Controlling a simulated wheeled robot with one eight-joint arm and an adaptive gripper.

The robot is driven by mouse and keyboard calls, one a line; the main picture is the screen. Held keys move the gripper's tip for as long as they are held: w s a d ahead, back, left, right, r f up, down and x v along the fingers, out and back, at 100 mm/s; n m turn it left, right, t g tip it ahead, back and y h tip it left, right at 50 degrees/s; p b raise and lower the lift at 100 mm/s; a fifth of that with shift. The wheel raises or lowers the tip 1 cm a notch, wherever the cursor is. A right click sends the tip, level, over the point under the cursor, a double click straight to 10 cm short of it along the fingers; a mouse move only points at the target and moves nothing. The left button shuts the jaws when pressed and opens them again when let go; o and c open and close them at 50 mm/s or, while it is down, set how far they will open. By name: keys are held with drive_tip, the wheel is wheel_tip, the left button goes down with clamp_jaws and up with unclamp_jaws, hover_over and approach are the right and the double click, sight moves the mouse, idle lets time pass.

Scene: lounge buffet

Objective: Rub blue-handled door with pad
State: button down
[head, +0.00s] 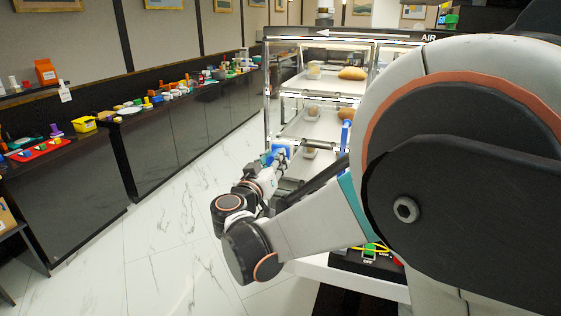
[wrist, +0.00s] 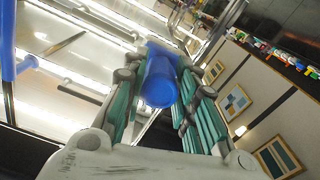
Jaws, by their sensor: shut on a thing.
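My gripper (wrist: 158,95) is shut on a blue pad (wrist: 160,82), whose rounded end faces the wrist camera between the teal fingers. In the head view the pad (head: 279,151) is at the left front of a glass display case. The blue handle (head: 347,134) stands upright on the case front, right of the pad and partly hidden by my arm. In the wrist view a blue handle (wrist: 8,60) runs down the left edge. The glass door (wrist: 75,55) lies left of the gripper. I cannot tell whether the pad touches it.
The case shelves hold bread (head: 353,73) and small jars (head: 314,70). A long dark counter (head: 185,130) along the left wall carries many small items, including a yellow bin (head: 83,124). The white marble floor (head: 165,235) between counter and case is clear.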

drive_tip(key=shift+d, duration=0.1)
drive_tip(key=shift+s+d, duration=0.25)
drive_tip(key=shift+d, duration=0.35)
drive_tip(key=shift+s+d, duration=0.2)
drive_tip(key=shift+d, duration=0.45)
drive_tip(key=shift+s+d, duration=0.25)
drive_tip(key=shift+d, duration=0.35)
drive_tip(key=shift+d, duration=0.1)
drive_tip(key=d, duration=0.1)
drive_tip(key=s+d, duration=0.1)
drive_tip(key=d, duration=0.1)
drive_tip(key=shift+s+d, duration=0.2)
drive_tip(key=shift+d, duration=0.05)
drive_tip(key=shift+w+a, duration=0.25)
drive_tip(key=shift+a, duration=0.4)
drive_tip(key=shift+w+a, duration=0.25)
drive_tip(key=shift+a, duration=0.35)
drive_tip(key=shift+w+a, duration=0.25)
drive_tip(key=shift+a, duration=0.4)
drive_tip(key=shift+a, duration=0.1)
